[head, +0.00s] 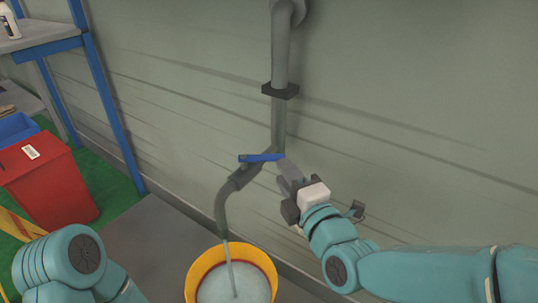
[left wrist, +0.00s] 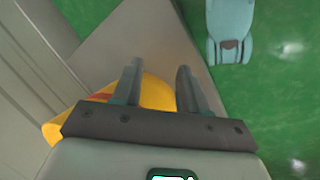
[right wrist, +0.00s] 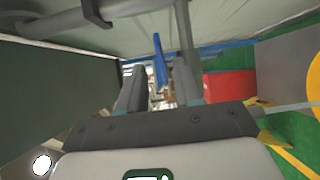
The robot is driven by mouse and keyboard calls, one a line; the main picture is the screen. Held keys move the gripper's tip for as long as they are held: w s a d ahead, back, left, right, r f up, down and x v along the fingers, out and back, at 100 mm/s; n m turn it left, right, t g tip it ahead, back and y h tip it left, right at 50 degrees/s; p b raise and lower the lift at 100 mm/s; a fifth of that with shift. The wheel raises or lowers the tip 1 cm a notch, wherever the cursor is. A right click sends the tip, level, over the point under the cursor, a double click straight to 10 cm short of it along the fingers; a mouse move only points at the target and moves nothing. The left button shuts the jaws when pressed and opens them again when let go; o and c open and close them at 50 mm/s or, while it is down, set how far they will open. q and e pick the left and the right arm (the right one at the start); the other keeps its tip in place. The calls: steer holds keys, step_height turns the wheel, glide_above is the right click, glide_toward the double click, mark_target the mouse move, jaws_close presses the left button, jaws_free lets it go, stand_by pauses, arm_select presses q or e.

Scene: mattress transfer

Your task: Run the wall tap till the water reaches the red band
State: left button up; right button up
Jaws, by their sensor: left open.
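The wall tap has a blue lever (head: 261,157) and a curved grey spout (head: 222,205). A thin stream of water (head: 229,258) falls from it into a yellow bucket (head: 199,262). The water surface (head: 247,285) lies close to the red band (head: 262,263) inside; the exact gap is hard to tell. My right gripper (head: 284,170) is at the lever's right end. In the right wrist view, its fingers (right wrist: 160,88) are apart, with the blue lever (right wrist: 160,60) showing between and beyond them.
A red bin (head: 50,182) and a blue bin (head: 16,129) stand at the left by a blue-framed shelf (head: 98,70). The grey pipe (head: 280,55) runs down the wall above the tap. Green floor shows at the left.

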mark_target(262, 158)
steer(key=x, duration=0.8)
steer(key=shift+w+b, duration=0.35)
steer(key=shift+b, duration=0.05)
steer(key=shift+a, duration=0.1)
jaws_close()
